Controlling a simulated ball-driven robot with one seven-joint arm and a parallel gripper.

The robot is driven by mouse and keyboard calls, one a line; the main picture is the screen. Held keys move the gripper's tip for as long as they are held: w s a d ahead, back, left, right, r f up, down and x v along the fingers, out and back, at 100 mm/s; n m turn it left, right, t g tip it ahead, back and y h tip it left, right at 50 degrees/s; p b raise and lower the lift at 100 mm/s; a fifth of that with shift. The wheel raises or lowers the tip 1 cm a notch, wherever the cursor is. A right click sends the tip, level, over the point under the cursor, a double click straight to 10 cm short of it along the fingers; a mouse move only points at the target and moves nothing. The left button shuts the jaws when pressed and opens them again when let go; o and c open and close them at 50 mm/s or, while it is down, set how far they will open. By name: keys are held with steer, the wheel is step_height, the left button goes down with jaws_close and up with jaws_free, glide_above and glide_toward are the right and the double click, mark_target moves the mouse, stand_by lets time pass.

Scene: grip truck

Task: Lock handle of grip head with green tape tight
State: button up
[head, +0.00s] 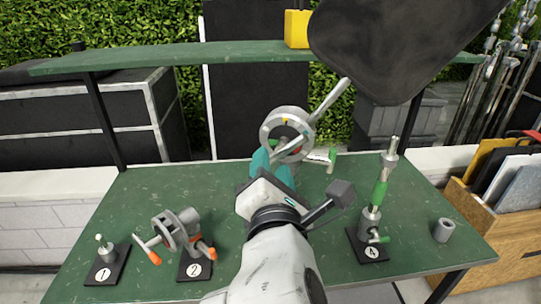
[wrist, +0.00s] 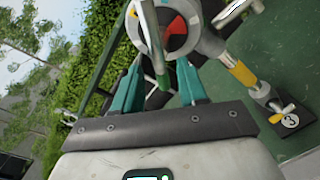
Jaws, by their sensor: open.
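The grip head on the middle stand (head: 275,118) has a round silver face with red and yellow marks; it also shows in the wrist view (wrist: 179,22). A green-covered handle (wrist: 160,62) runs down from its face in the wrist view, between my fingers, with no clear grip on it. My gripper (head: 272,160) is open just in front of the head, and its teal fingers spread either side of the handle in the wrist view (wrist: 158,68). In the head view a green-tipped piece (head: 332,160) juts out right of the head. My arm hides the stand's lower part there.
Stand 4 (head: 371,220), with green tape, is right of my gripper. Stand 2 (head: 178,235) has orange-tipped handles, with small stand 1 (head: 104,262) farther left. The wrist view shows plate 3 (wrist: 289,119) and a yellow-banded post (wrist: 242,73). A grey cylinder (head: 443,230) stands far right.

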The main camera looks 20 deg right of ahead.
mark_target(272, 163)
steer(key=shift+x, duration=1.55)
jaws_close()
